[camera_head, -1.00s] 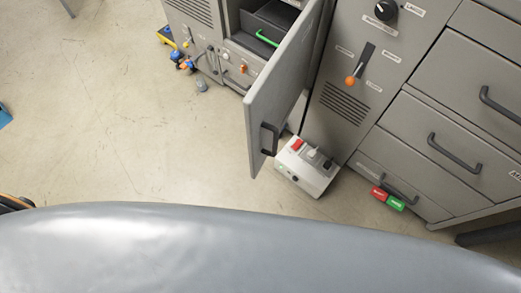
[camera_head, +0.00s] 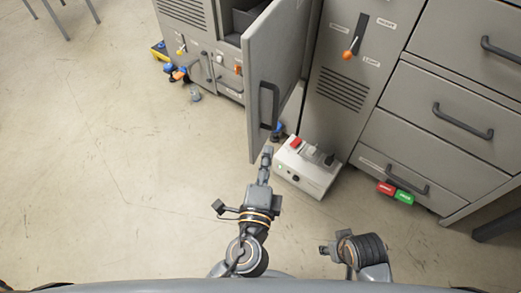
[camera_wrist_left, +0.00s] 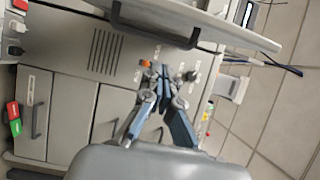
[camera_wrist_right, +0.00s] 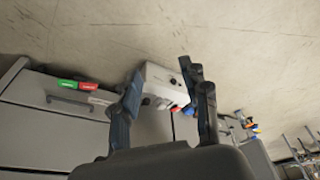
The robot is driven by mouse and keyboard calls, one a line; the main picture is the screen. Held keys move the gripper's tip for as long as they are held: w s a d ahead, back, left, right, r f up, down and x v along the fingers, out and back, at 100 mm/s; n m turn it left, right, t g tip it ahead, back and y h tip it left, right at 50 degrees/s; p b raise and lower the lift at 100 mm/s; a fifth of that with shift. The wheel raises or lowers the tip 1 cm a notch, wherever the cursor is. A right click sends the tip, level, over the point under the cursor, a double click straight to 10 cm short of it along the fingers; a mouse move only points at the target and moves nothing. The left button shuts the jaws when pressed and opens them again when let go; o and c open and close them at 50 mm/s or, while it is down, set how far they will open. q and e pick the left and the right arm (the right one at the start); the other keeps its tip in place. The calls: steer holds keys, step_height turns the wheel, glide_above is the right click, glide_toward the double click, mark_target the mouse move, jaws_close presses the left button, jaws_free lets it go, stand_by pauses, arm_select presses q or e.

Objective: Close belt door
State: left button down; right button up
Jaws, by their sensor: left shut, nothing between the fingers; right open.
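The belt door (camera_head: 273,75) is a grey panel standing swung open from the cabinet in the head view. Its dark handle (camera_head: 268,105) is upright near the free edge. In the left wrist view the door (camera_wrist_left: 230,22) and its handle (camera_wrist_left: 155,27) cross the top. My left gripper (camera_head: 267,153) is shut and empty, just below the door's lower free corner in the head view; I cannot tell whether it touches. My right gripper (camera_head: 325,249) is lower right, away from the door; in the right wrist view its fingers (camera_wrist_right: 160,92) are open and empty.
A white box with switches (camera_head: 306,167) stands on the floor beside the door. Drawers (camera_head: 440,120) fill the right. Small blue and yellow items (camera_head: 177,70) stand at left.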

arm_select(q)
glide_toward(276, 109)
steer(key=w, duration=0.4)
steer(key=shift+d+p, duration=0.35)
steer(key=shift+w+a+f+p, duration=0.15)
steer(key=shift+w+a, duration=0.2)
steer(key=shift+a, duration=0.6)
steer(key=shift+w+a+r+p, duration=0.15)
steer(key=shift+w+a, duration=0.2)
steer(key=shift+a, duration=0.55)
arm_select(e)
steer(key=shift+s+f, duration=0.15)
steer(key=shift+f, duration=1.15)
steer(key=shift+s+f, duration=0.15)
steer(key=shift+f, duration=1.15)
arm_select(q)
steer(key=shift+f, duration=0.1)
